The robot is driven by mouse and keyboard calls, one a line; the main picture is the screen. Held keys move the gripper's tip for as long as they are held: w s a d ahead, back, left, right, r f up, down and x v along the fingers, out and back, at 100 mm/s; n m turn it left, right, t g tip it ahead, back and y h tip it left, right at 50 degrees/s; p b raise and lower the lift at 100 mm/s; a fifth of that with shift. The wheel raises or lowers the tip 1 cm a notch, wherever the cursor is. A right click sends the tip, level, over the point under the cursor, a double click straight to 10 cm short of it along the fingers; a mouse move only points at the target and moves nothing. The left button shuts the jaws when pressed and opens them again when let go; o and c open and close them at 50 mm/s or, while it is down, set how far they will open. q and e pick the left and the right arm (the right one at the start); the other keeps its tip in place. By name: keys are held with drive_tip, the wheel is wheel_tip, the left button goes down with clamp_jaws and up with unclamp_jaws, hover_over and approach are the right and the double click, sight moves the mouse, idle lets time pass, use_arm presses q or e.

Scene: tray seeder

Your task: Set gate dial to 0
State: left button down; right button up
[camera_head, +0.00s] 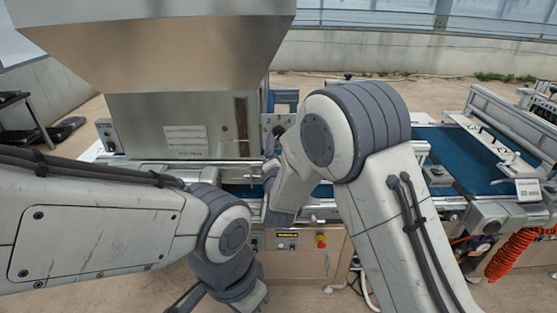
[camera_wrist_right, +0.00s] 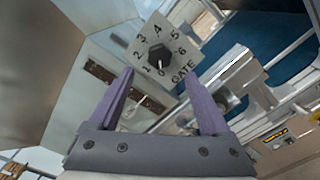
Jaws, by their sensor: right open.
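The gate dial (camera_wrist_right: 159,57) is a dark knob on a pale plate marked GATE, with numbers from 0 to 6 around it, in the right wrist view. A small light mark on the knob faces the 0, on the side toward my gripper. My right gripper (camera_wrist_right: 158,74) is open, its two purple fingers on either side of the knob's lower side, with a gap to the knob showing. In the head view my right gripper (camera_head: 269,146) is partly hidden by my arm, near the hopper's right side. My left arm's wrist shows at the bottom of the head view; its fingers do not show.
A large metal hopper (camera_head: 165,65) stands left of the dial. A blue conveyor belt (camera_head: 455,155) runs to the right. A front panel with a red emergency button (camera_head: 320,241) sits below. Orange coiled hose (camera_head: 510,252) hangs at the right.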

drive_tip(key=s, duration=0.2)
drive_tip(key=shift+s, duration=0.4)
